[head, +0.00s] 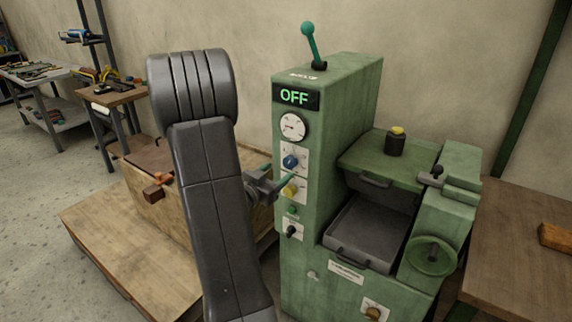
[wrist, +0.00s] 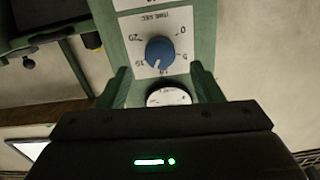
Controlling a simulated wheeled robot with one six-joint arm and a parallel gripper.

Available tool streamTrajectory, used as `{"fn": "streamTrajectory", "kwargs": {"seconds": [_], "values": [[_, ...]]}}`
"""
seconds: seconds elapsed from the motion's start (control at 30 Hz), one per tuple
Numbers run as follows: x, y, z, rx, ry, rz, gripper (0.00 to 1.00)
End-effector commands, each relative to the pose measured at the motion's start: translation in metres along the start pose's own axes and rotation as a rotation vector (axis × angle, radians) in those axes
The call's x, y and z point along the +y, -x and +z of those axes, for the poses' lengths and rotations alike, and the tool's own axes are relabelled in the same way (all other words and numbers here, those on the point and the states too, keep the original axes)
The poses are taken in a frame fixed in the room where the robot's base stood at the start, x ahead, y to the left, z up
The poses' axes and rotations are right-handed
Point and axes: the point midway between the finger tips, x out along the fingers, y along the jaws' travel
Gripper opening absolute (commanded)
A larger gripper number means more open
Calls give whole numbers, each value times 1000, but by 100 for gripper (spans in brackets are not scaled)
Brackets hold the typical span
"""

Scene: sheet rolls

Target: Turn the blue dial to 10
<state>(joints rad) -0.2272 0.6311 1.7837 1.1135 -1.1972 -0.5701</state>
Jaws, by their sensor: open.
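The blue dial (head: 290,161) is on the front of the green machine, between the round gauge and a yellow dial. In the wrist view, which is upside down, the blue dial (wrist: 159,52) shows close up on a white plate marked 0, 5, 15 and 20; a partly hidden mark lies below it. A pale pointer mark shows near its lower edge, but its exact reading is unclear. My gripper (wrist: 158,72) is open, with its green fingers apart on either side of the dial's line and nothing between them. In the head view, my gripper (head: 284,184) is in front of the panel, just below the dial.
The display (head: 294,96) reads OFF. The gauge (head: 293,127) is above the dial, and the yellow dial (head: 290,190) and a black switch (head: 292,231) are below. A wooden crate (head: 150,205) stands left of the machine. A wooden table (head: 520,260) is at right.

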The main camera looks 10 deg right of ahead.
Motion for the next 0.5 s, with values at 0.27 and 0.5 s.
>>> {"fn": "streamTrajectory", "kwargs": {"seconds": [0.27, 0.5], "values": [[0, -45, -1, 0, -1, 2, 59], [0, -56, 0, -1, 0, -1, 59]]}}
